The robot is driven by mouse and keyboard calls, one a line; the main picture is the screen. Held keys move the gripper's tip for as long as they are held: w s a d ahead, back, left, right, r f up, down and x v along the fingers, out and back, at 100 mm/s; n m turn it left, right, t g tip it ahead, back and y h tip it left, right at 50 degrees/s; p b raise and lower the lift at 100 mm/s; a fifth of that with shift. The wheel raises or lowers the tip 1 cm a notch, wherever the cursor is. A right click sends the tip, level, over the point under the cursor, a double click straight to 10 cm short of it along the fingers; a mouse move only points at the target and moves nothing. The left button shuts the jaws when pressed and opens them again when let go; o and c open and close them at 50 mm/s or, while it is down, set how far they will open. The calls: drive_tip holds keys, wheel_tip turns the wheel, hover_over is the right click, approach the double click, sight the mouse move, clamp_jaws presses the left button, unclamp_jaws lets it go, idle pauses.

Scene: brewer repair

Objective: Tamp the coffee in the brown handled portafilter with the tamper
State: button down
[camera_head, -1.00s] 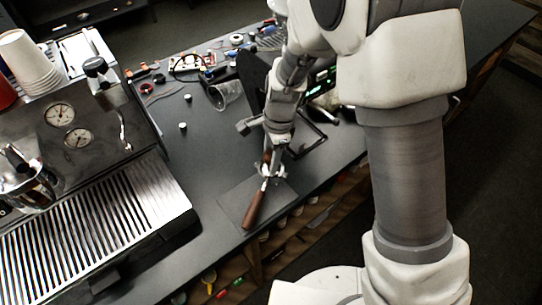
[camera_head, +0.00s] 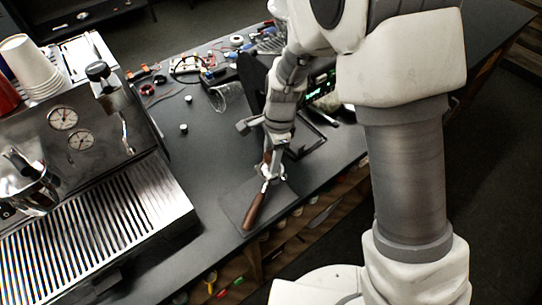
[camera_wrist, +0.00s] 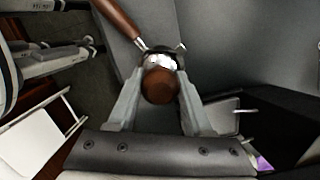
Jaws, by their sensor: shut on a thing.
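The portafilter's brown handle (camera_head: 254,211) points toward the front edge of the counter. Its metal head lies under my gripper (camera_head: 271,168). In the wrist view the handle (camera_wrist: 119,20) runs to the upper left. My gripper (camera_wrist: 158,88) is shut on the tamper, whose round brown knob (camera_wrist: 160,86) and silver collar show between the fingers. The tamper sits over the portafilter's basket. The coffee and the tamper's base are hidden, so I cannot tell how deep the base is.
A dark mat (camera_head: 232,202) lies under the portafilter near the counter edge. The espresso machine (camera_head: 95,185) stands at left, with paper cups (camera_head: 30,66) on top. A clear cup (camera_head: 226,97) lies on its side behind, near tools and cables. Counter between machine and mat is clear.

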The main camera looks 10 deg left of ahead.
drive_tip(key=shift+w+a+r+p, duration=0.1)
drive_tip(key=shift+r+p, duration=2.35)
drive_tip(key=shift+r, duration=0.9)
